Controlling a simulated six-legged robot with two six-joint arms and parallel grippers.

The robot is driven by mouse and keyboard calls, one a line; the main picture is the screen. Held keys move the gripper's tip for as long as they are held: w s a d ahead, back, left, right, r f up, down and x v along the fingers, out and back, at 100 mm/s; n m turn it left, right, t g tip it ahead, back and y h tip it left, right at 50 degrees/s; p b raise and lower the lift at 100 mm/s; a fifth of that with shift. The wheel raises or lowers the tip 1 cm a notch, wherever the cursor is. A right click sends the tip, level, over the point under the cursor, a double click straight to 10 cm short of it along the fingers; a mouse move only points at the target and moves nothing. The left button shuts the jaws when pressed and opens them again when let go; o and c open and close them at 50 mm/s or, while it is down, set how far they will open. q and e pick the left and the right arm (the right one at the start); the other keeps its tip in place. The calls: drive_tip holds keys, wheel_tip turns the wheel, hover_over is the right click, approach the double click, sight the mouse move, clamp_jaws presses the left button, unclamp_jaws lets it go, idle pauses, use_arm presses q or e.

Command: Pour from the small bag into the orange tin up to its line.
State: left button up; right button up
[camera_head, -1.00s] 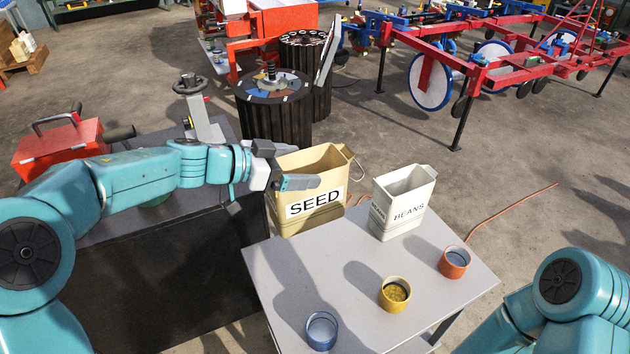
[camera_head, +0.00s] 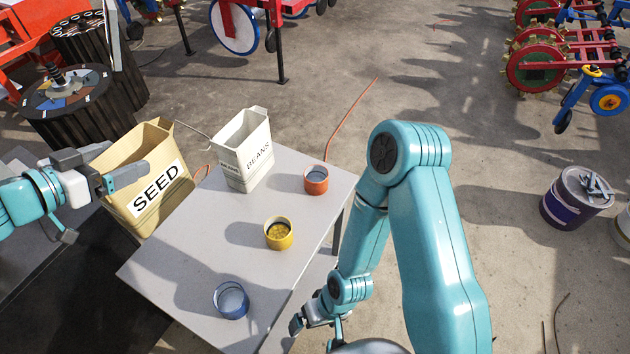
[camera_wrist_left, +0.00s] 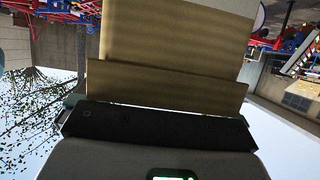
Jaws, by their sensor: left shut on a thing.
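The tan SEED bag (camera_head: 172,155), open at the top, is at the table's back left edge; I cannot tell whether its base touches the table. My left gripper (camera_head: 128,158) is shut on its left side, and its tan wall (camera_wrist_left: 170,40) fills the middle of the left wrist view. The smaller white BEANS bag (camera_head: 236,157) stands upright to its right. The orange tin (camera_head: 316,181) stands at the table's right side; its line is too small to see. My right gripper (camera_head: 313,318) hangs low by the table's front right edge; its jaws are unclear.
A dark stand (camera_head: 60,290) is at the left. An orange cord (camera_head: 350,115) lies on the floor behind. A purple bucket (camera_head: 572,205) stands far right.

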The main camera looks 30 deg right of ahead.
use_arm(q)
drive_tip(key=shift+r, duration=0.25)
idle(0.3)
